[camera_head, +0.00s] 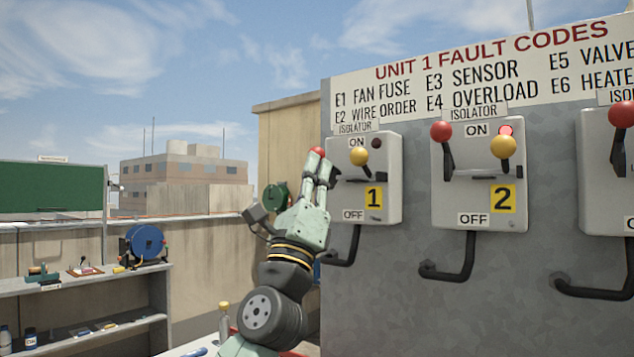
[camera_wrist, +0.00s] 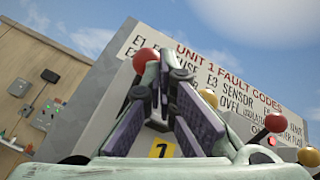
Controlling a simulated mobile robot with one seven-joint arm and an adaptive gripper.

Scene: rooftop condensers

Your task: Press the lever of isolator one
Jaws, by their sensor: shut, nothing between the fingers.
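Isolator one (camera_head: 390,195) is a grey box with a yellow "1" label (camera_head: 374,197), on the left of the panel. A yellow-knobbed handle (camera_head: 358,156) is on its front, near ON, beside a dark lamp (camera_head: 376,143). A red-knobbed lever (camera_head: 317,152) is at its left side; my gripper hides most of the lever. My gripper (camera_head: 325,168) is shut and empty, pointing up at the box's left edge. In the wrist view the red knob (camera_wrist: 146,61) is just left of the fingertips (camera_wrist: 165,65); contact is unclear. The yellow knob (camera_wrist: 209,98) is to their right.
Isolator two (camera_head: 480,190) stands to the right with its own red knob (camera_head: 441,131), yellow knob (camera_head: 503,146) and lit red lamp (camera_head: 506,131). Black bent pipes (camera_head: 345,250) leave the boxes below. A shelf (camera_head: 90,275) with a blue reel (camera_head: 146,243) is at left.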

